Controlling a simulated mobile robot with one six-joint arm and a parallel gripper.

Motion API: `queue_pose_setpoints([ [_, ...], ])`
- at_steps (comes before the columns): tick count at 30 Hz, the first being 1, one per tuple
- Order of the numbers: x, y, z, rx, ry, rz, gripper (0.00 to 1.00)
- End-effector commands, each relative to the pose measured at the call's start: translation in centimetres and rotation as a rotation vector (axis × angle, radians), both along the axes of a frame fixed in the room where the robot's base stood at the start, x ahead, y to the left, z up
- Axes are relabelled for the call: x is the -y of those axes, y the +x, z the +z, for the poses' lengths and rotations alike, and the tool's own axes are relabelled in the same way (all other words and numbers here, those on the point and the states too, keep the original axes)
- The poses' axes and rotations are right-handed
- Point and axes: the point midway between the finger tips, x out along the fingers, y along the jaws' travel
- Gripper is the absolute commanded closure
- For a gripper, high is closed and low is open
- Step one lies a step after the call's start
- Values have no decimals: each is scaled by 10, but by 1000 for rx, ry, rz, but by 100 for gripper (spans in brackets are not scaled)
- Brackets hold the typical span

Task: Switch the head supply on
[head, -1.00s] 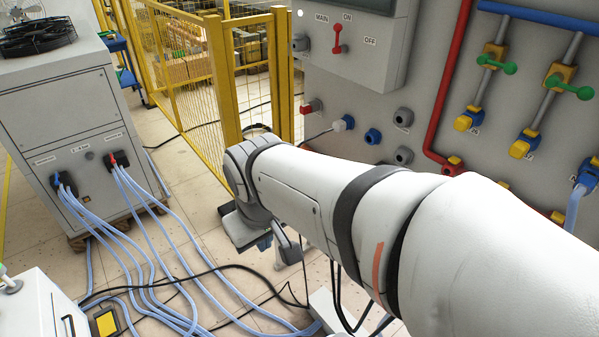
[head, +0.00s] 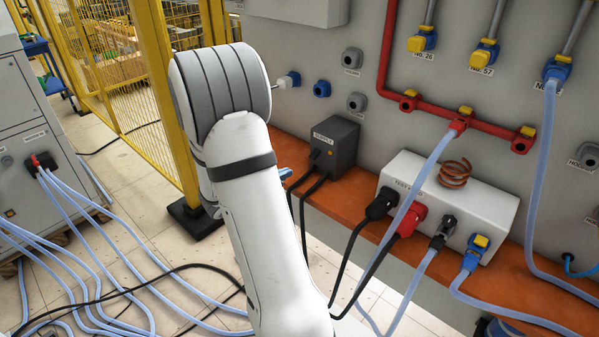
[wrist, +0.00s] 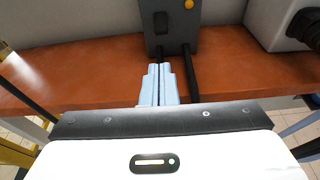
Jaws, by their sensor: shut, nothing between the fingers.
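A dark grey box (head: 335,145) stands on the orange bench against the panel; its label is too small to read surely. Its front has a black switch (head: 315,155) and an orange lamp (head: 331,153), and two black cables run from it. In the head view my arm hides most of the gripper (head: 286,173).
The orange bench (head: 362,205) runs along the panel. A white box (head: 480,205) with plugs and a copper coil stands to the right, its hoses and cables crossing the bench front. A yellow fence (head: 165,95) stands left of my arm. Hoses lie on the floor.

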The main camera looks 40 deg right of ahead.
Motion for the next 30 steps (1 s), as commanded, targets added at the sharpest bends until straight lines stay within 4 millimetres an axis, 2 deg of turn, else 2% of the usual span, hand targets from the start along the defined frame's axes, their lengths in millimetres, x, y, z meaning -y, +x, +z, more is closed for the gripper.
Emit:
queue_pose_setpoints([
  [10, 1, 3, -1, -9, -7, 13, 100],
  [14, 8, 3, -3, -10, -7, 10, 100],
  [24, 64, 7, -17, -9, -5, 8, 100],
  [30, 89, 10, -23, -9, -6, 9, 100],
])
